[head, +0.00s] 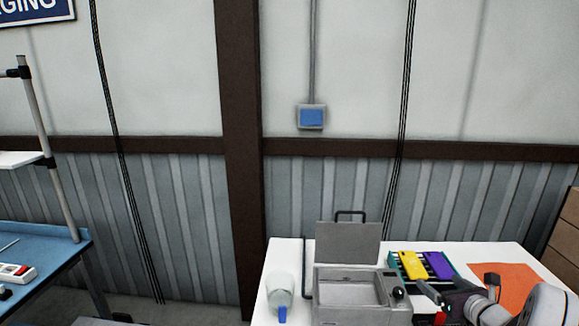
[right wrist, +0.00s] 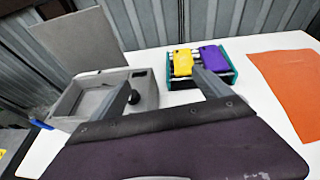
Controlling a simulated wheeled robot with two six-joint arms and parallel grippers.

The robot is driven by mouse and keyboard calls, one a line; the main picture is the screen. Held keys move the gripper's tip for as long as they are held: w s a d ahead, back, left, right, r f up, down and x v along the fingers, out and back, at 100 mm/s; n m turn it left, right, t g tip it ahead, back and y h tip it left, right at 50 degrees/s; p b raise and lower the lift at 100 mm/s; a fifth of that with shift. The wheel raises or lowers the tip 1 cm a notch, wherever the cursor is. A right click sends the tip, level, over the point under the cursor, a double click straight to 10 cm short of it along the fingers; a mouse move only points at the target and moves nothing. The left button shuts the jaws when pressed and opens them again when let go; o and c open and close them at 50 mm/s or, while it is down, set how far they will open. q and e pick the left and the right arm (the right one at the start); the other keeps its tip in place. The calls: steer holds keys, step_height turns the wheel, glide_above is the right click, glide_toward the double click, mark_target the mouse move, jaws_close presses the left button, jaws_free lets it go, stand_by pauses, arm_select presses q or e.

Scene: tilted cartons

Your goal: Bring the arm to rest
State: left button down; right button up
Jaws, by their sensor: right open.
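My right gripper (head: 424,302) is in the lower right of the head view, over the white table (head: 292,250). Its two fingers (right wrist: 163,92) also show in the right wrist view, spread apart with nothing between them. The open grey box (head: 350,288) with its lid raised stands left of the gripper; a black knob is on its right side. A teal-edged rack (head: 455,266) holding a yellow block (head: 411,265) and a purple block (head: 438,265) lies beyond the gripper. My left gripper is not in view.
An orange sheet (head: 508,284) lies flat at the table's right. A clear container (head: 281,286) with a blue part stands at the left front. A blue bench (head: 40,258) is at far left, and brown cartons (head: 568,235) are at far right. The wall closes off the back.

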steer(key=w+a+n+g+y+b, duration=0.15)
steer(key=a+n+y, duration=0.4)
steer(key=a, duration=1.15)
steer(key=s+a+f+n+g+y+b, duration=0.3)
steer(key=a+n, duration=0.4)
steer(key=a, duration=0.6)
steer(key=s+a+f+n+g+h+b, duration=0.1)
steer(key=s+a+f+n+g, duration=0.25)
steer(key=s, duration=0.35)
steer(key=s+a+f+n+g+h, duration=0.1)
steer(key=s+a+f+n+g, duration=0.2)
steer(key=s+f+n, duration=0.25)
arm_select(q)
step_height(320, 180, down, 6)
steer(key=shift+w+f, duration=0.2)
arm_select(e)
steer(key=s+d+f+n+g+h, duration=0.1)
steer(key=s+d+f+n+h, duration=0.3)
steer(key=s+d+n, duration=0.5)
steer(key=d+n+h, duration=0.1)
steer(key=n+h, duration=0.1)
steer(key=n, duration=0.3)
steer(key=shift+f+g, duration=0.3)
steer(key=shift+f, duration=0.05)
